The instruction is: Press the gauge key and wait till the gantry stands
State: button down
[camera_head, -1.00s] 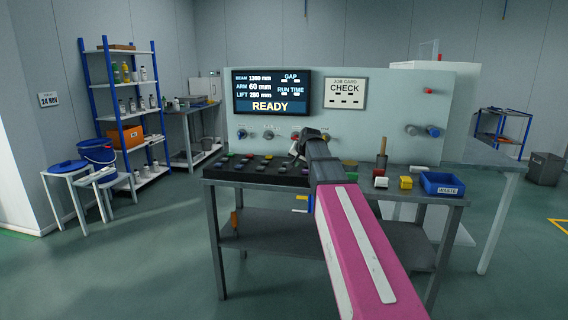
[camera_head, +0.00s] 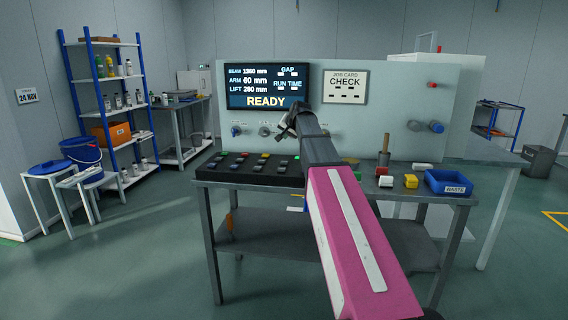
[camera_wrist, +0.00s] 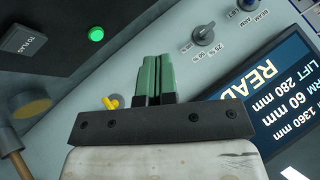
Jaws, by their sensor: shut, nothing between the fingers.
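A black key panel (camera_head: 245,177) with several coloured keys lies on the bench, left of my arm. I cannot tell which key is the gauge key, as its labels are too small to read. The screen (camera_head: 266,88) on the upright panel reads READY, with beam 1360 mm, arm 60 mm and lift 280 mm; it shows upside down in the wrist view (camera_wrist: 285,100). My gripper (camera_wrist: 153,56) is shut and empty, its green fingers together in front of the panel. In the head view my gripper (camera_head: 284,133) is raised above the keys. No gantry can be made out.
A knob (camera_wrist: 203,35) and a lit green lamp (camera_wrist: 96,34) show near my fingers. A job card (camera_head: 345,87) reads CHECK. Shelving (camera_head: 106,100) stands left.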

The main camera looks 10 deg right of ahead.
aim_at(284, 162)
jog(key=shift+f, duration=4.4)
jog(key=shift+f, duration=0.1)
jog(key=shift+f, duration=0.3)
